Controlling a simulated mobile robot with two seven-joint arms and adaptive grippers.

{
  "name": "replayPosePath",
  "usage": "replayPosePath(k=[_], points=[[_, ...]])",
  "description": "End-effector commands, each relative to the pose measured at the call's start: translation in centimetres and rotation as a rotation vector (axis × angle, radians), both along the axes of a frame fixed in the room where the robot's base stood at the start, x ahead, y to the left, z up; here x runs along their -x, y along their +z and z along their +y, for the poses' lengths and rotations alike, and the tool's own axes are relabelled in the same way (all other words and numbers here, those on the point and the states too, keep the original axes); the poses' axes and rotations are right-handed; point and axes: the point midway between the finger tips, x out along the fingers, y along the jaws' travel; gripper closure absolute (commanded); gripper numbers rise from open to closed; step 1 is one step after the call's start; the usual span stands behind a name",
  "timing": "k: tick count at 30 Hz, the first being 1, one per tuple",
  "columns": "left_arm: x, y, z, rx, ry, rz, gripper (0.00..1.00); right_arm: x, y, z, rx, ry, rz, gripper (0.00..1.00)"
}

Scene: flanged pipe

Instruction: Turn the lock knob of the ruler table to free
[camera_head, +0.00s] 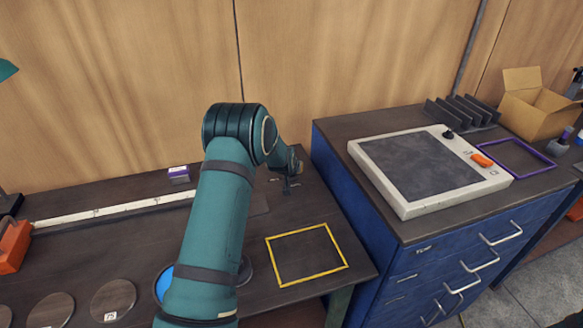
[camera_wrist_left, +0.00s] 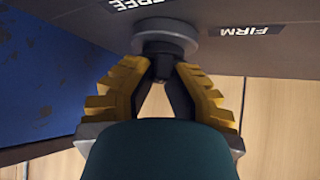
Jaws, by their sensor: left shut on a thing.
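The ruler table (camera_head: 325,205) is a dark bench top with a long pale ruler (camera_head: 115,208) along its back. The lock knob (camera_wrist_left: 163,48) is a dark knob on a round grey base, seen upside down in the left wrist view. A FREE label (camera_wrist_left: 135,4) and a FIRM label (camera_wrist_left: 245,31) lie on either side of it. My left gripper (camera_wrist_left: 162,72) is shut on the knob with its yellow-padded fingers. In the head view, my left gripper (camera_head: 288,186) is at the bench's back right, largely hiding the knob. The knob's pointing direction cannot be told. My right gripper is not in view.
A yellow frame (camera_head: 307,254) lies on the bench in front of the gripper. A blue cabinet (camera_head: 345,195) with a grey-topped device (camera_head: 405,205) stands close on the right. A small purple-and-white box (camera_head: 178,175) and several round discs (camera_head: 113,299) are on the left.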

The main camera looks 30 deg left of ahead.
Motion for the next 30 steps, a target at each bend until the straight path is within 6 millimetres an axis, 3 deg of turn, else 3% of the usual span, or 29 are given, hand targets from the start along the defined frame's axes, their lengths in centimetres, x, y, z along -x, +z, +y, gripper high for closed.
replayPosePath(k=[18,30], points=[[-0.2,0.1,-0.2,-0.005,0.414,-0.001,1.00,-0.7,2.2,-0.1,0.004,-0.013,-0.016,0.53],[-0.1,0.0,-0.1,0.000,0.536,0.000,1.00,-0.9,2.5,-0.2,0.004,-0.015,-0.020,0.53]])
